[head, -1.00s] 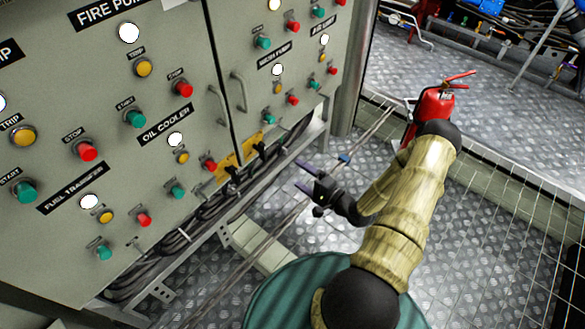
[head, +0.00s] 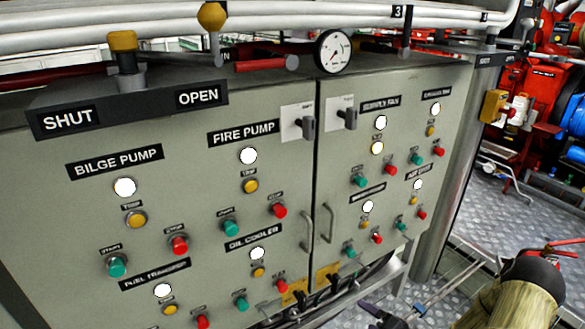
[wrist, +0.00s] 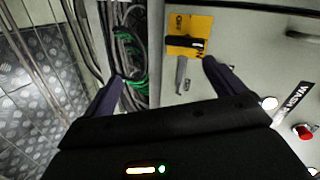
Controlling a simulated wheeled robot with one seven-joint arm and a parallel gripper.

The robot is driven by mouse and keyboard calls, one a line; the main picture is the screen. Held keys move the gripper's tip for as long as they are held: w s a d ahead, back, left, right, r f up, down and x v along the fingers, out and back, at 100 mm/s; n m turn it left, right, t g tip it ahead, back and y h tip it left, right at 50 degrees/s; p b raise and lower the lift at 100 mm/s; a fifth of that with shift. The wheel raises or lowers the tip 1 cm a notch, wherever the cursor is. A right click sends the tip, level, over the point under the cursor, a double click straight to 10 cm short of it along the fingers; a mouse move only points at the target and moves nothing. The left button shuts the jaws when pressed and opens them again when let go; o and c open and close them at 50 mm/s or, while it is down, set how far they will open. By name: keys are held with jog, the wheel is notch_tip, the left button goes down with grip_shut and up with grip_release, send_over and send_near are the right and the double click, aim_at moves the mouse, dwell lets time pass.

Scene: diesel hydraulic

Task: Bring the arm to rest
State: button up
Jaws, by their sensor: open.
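My gripper (wrist: 160,80) is open in the wrist view, its two dark fingers apart with nothing between them. Beyond the fingers are a cabinet face with a yellow-plated switch (wrist: 188,42) and a bundle of cables (wrist: 128,50). In the head view only part of my gripper (head: 384,314) shows at the bottom edge, in front of the cabinet's lower right. My tan arm is at the bottom right, mostly cut off by the frame.
The grey control cabinet (head: 350,240) carries labelled buttons, lamps and door handles. Valves, pipes and a gauge (head: 332,51) run above it. Patterned metal floor (head: 520,200) lies open to the right.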

jog(key=s+a+r+n+g+h, duration=0.1)
jog(key=s+r+n+g+h, duration=0.2)
jog(key=r+n+g+h, duration=0.7)
jog(key=s+a+r+m+y, duration=0.1)
jog(key=s+a+r, duration=0.3)
jog(key=s+r, duration=0.2)
jog(key=s+a+r+y, duration=0.1)
jog(key=s+a+r, duration=0.2)
jog(key=s+r, duration=0.3)
notch_tip(320, 180, up, 29)
jog(key=p, duration=2.8)
jog(key=shift+s+f+t, duration=0.2)
jog(key=shift+s+t, duration=0.1)
jog(key=shift+s, duration=0.1)
jog(key=shift+a, duration=0.1)
jog(key=shift+w, duration=0.1)
